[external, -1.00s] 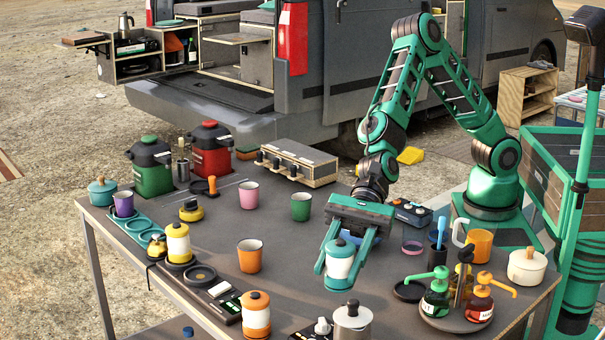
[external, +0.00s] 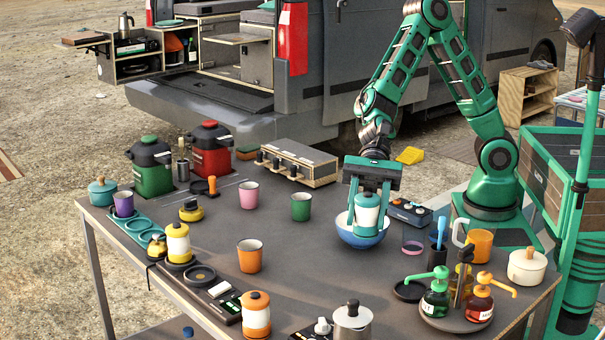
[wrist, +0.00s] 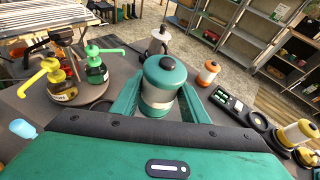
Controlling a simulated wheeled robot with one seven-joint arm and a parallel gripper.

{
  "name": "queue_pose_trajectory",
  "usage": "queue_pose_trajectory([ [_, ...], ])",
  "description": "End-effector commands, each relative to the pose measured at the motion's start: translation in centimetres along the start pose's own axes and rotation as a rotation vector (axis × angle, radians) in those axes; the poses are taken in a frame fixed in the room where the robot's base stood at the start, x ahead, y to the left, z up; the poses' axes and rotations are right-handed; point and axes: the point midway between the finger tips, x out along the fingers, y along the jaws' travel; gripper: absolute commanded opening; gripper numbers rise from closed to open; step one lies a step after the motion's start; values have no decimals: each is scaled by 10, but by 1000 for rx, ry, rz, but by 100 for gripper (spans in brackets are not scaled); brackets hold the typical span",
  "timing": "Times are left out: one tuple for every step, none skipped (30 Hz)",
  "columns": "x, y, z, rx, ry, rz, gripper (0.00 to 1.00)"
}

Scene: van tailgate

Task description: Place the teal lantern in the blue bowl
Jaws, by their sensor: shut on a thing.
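The teal lantern (external: 367,211), a white cylinder with teal top and base, is between the fingers of my gripper (external: 369,205). It also shows in the wrist view (wrist: 163,85), upright between the two green fingers. My gripper is shut on it. In the external view the lantern stands upright at the blue bowl (external: 362,240), its lower part overlapping the bowl's inside. The bowl has a pale inside and blue outside. Whether the lantern touches the bowl's bottom cannot be told. The bowl is hidden in the wrist view.
A green cup (external: 301,207) and an orange cup (external: 249,255) stand left. A round tray with pump bottles (external: 440,320) is front right. The table between bowl and orange cup is clear.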

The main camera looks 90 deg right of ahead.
Motion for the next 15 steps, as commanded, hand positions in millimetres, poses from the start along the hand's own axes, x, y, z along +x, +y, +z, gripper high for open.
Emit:
queue_pose_trajectory([
  [-17,4,-5,-4,0,9,15],
  [-26,8,-7,-9,0,20,15],
  [-38,14,-10,-14,-1,34,15],
  [-47,18,-11,-19,-2,43,15],
  [-56,23,-13,-23,-3,54,15],
  [-67,30,-15,-29,-4,67,15],
  [-76,35,-16,-33,-5,77,15],
  [-84,40,-17,-37,-5,86,15],
  [-94,48,-18,-43,-6,99,15],
  [-101,53,-19,-46,-7,108,15],
  [-108,58,-19,-49,-8,116,15],
  [-116,64,-20,-54,-9,126,15],
  [-121,69,-20,-57,-10,133,15],
  [-126,72,-20,-60,-10,138,15],
  [-131,78,-20,-62,-11,147,15],
])
